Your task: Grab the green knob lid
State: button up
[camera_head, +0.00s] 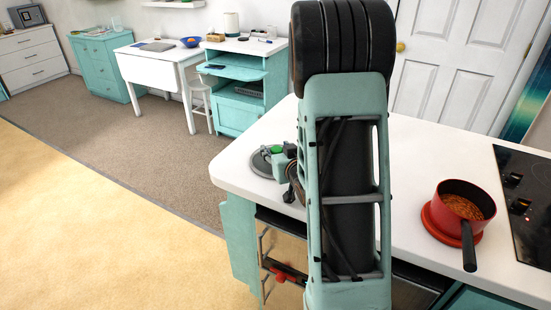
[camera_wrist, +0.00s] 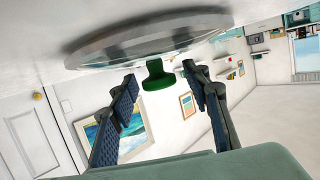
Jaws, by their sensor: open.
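The lid is a grey disc with a green knob. In the head view the lid (camera_head: 259,163) lies on the white counter near its left corner, with the green knob (camera_head: 276,149) on top, close to my gripper. In the wrist view, which is upside down, the lid (camera_wrist: 105,42) shows at the top against the counter. The knob (camera_wrist: 157,76) lies between the two fingertips of my gripper (camera_wrist: 160,78), with gaps on both sides. The fingers are open and hold nothing. My arm hides part of the counter beside the lid in the head view.
A red pot (camera_head: 447,189) with food inside stands on the counter at right, its dark handle pointing to the front. A black cooktop (camera_head: 525,205) is beyond it. The counter's left edge is close to the lid.

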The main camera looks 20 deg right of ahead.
grip_shut()
jog(key=shift+w+r, duration=0.1)
jog(key=shift+r, duration=0.05)
